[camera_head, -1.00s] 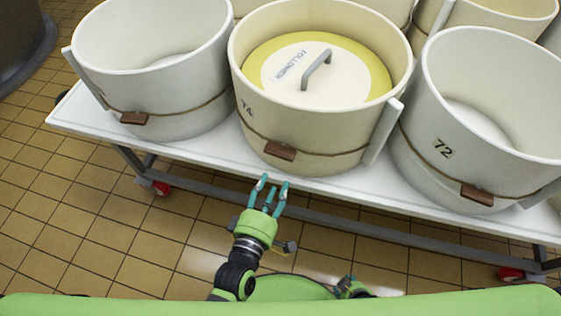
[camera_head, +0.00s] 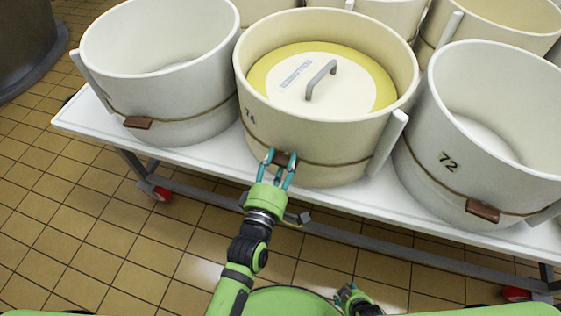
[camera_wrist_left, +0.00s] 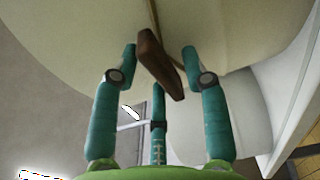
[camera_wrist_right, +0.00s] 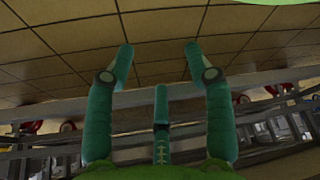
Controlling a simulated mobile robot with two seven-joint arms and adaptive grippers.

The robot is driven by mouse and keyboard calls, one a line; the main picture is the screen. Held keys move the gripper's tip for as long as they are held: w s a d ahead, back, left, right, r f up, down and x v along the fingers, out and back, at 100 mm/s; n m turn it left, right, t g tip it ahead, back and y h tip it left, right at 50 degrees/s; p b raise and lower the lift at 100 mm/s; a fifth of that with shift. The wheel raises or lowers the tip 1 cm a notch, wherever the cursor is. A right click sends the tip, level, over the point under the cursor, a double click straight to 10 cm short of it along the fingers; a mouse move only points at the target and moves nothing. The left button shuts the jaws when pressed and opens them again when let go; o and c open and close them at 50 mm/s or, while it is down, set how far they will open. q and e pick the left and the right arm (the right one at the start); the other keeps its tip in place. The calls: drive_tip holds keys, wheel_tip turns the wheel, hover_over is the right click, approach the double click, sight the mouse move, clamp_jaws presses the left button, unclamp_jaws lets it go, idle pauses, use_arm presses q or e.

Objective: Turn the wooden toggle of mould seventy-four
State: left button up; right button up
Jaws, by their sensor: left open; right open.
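Mould seventy-four (camera_head: 340,150) is a cream tub at the middle of the white trolley, with a yellow-rimmed follower lid (camera_head: 284,86) inside. Its brown wooden toggle (camera_head: 283,158) sits on a cord around the front wall. My left gripper (camera_head: 281,155) is open, with its teal fingers on either side of the toggle. In the left wrist view the toggle (camera_wrist_left: 160,64) lies tilted between the spread fingers, with gaps on both sides; I cannot tell if the third finger touches it. My right gripper (camera_wrist_right: 160,58) is open and empty, low over the tiled floor.
The white trolley (camera_head: 215,160) has a grey frame and red castors. Mould 72 (camera_head: 490,180), with its own toggle (camera_head: 482,210), stands at right. Another tub (camera_head: 160,80) stands at left, with more behind. Tiled floor (camera_head: 60,220) is clear in front.

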use_arm(q)
clamp_jaws()
